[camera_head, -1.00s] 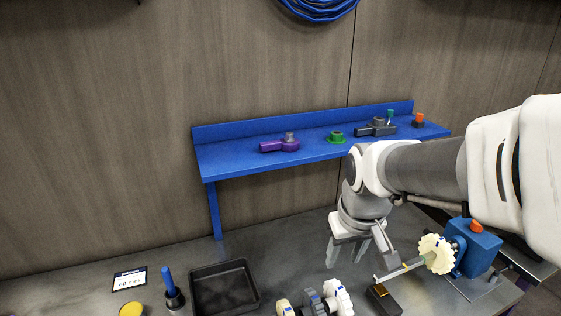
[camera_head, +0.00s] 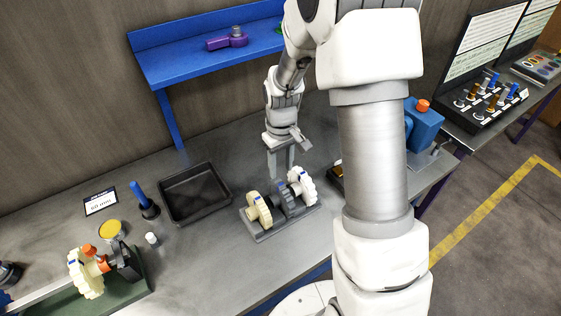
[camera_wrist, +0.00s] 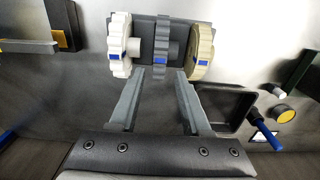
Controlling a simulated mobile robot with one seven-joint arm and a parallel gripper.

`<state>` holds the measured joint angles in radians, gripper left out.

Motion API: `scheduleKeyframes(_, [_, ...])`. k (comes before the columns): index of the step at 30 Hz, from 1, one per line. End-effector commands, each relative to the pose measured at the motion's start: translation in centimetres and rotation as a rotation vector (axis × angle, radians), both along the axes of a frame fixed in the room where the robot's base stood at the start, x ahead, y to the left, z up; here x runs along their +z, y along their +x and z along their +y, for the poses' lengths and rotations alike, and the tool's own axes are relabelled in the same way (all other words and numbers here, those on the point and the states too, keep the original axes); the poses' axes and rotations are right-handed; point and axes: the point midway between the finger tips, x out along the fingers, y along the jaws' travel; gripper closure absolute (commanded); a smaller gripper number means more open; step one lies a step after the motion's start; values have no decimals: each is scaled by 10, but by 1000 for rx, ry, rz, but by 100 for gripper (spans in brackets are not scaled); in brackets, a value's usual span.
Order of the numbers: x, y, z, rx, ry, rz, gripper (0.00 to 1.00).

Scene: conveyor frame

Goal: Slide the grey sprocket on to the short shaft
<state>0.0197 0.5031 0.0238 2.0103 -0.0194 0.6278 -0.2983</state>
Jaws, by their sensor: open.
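The grey sprocket (camera_head: 287,199) stands upright in the middle of a grey rack (camera_head: 266,236), between a cream sprocket (camera_head: 257,211) and a white sprocket (camera_head: 303,187). My gripper (camera_head: 282,174) is open and empty, pointing down just behind the rack. In the wrist view, the grey sprocket (camera_wrist: 162,45) lies beyond the gap between my open fingertips (camera_wrist: 160,74); they appear apart from it. A blue housing (camera_head: 425,122) at the right is partly hidden by my arm. A green-based unit (camera_head: 118,296) carries a cream-toothed wheel (camera_head: 84,274) at the front left. I cannot tell which shaft is the short one.
A black tray (camera_head: 194,194), a blue-handled tool (camera_head: 145,202), a yellow disc (camera_head: 111,230) and a small white cylinder (camera_head: 152,239) are left of the rack. A blue shelf (camera_head: 190,58) stands behind. Bare bench lies in front of the rack.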

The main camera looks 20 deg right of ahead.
Motion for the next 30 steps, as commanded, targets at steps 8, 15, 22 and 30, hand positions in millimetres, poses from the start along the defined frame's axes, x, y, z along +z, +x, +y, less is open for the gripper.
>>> scheduleKeyframes(8, [-38, -1, 0, -1, 0, 2, 52])
scheduleKeyframes(15, [-74, -1, 0, -1, 0, 2, 52])
scheduleKeyframes(22, [-71, 0, 0, -1, 0, 0, 87])
scheduleKeyframes(30, [-71, 0, 0, -1, 0, 0, 100])
